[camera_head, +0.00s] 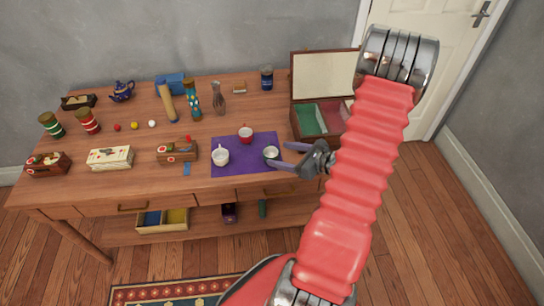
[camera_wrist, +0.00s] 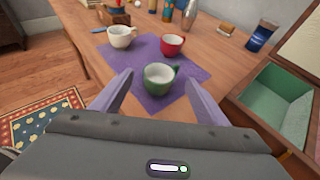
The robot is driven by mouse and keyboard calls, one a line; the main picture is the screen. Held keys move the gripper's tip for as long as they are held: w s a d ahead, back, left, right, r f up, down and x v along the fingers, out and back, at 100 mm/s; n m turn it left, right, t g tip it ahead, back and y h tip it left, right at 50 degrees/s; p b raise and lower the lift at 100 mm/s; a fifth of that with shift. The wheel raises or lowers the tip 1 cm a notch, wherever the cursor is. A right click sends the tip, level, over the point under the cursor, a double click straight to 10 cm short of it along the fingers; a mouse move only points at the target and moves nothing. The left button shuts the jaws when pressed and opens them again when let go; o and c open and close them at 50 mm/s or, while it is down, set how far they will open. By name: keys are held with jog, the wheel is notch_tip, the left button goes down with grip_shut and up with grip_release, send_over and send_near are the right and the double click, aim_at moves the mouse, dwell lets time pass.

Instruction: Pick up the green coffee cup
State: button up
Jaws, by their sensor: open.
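The green coffee cup (camera_wrist: 158,79) stands upright on the purple mat (camera_wrist: 202,74) in the wrist view, white inside, its handle to the upper right. In the head view the green cup (camera_head: 271,153) sits near the right part of the mat (camera_head: 230,168). My gripper (camera_wrist: 160,84) is open, with one finger to the left and one to the right of the cup in the wrist view. In the head view my gripper (camera_head: 282,156) reaches in from the right, its fingers close to the cup. I cannot tell whether they touch it.
A white cup (camera_head: 221,155) and a red cup (camera_head: 246,134) stand on the mat left of and behind the green cup. An open wooden box (camera_head: 311,139) stands close on the right.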

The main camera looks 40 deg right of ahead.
aim_at(266, 151)
jog(key=shift+w+f, duration=0.1)
jog(key=shift+w, duration=0.1)
jog(key=shift+a, duration=0.1)
jog(key=shift+x, duration=2.55)
jog(key=shift+c, duration=0.3)
jog(key=c, duration=1.1)
notch_tip(266, 151, up, 10)
